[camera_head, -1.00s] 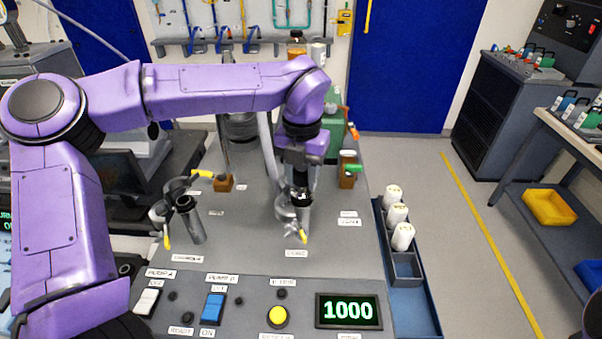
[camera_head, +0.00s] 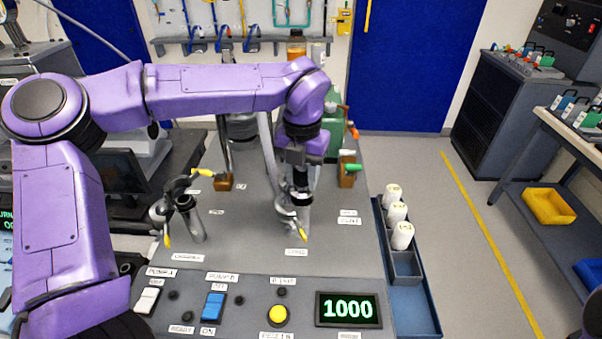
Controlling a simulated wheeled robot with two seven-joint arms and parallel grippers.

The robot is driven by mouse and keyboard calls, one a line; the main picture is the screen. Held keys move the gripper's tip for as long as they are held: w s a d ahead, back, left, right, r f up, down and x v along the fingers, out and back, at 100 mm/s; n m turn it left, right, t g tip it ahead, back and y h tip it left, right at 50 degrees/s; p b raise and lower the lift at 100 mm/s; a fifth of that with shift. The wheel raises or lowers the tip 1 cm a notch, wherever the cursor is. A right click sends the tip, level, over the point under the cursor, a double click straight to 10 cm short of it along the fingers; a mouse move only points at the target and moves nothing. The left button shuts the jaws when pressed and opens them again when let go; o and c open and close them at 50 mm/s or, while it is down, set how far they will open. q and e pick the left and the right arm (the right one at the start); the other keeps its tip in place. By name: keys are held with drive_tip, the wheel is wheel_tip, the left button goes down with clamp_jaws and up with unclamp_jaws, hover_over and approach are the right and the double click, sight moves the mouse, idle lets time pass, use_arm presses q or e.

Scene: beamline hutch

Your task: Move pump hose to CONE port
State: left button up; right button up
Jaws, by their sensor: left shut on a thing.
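The grey pump hose (camera_head: 267,140) comes down from the back of the bench and passes behind my left gripper (camera_head: 301,192). The gripper points down and is shut on what looks like the hose's dark end, right at the top of the CONE port (camera_head: 305,222). Whether the end is fully seated is hidden. A silver clamp with a yellow handle (camera_head: 299,229) hangs at the front left of this port, above the CONE label (camera_head: 296,252). The other port (camera_head: 194,220), at the left, has an open top and its own clamp (camera_head: 159,212) beside it. My right gripper is out of view.
The front panel has a white switch (camera_head: 147,299), a blue switch (camera_head: 213,306), a yellow button (camera_head: 278,315) and a display (camera_head: 348,310) reading 1000. A blue tray (camera_head: 412,297) with white containers stands on the right. A brown block with a green handle (camera_head: 353,168) stands behind.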

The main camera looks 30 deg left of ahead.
use_arm(q)
drive_tip(key=shift+f, duration=0.45)
drive_tip(key=o, duration=1.2)
drive_tip(key=shift+o, duration=0.2)
wheel_tip(320, 180, up, 11)
drive_tip(key=shift+f+b, duration=0.15)
drive_tip(key=shift+b, duration=0.45)
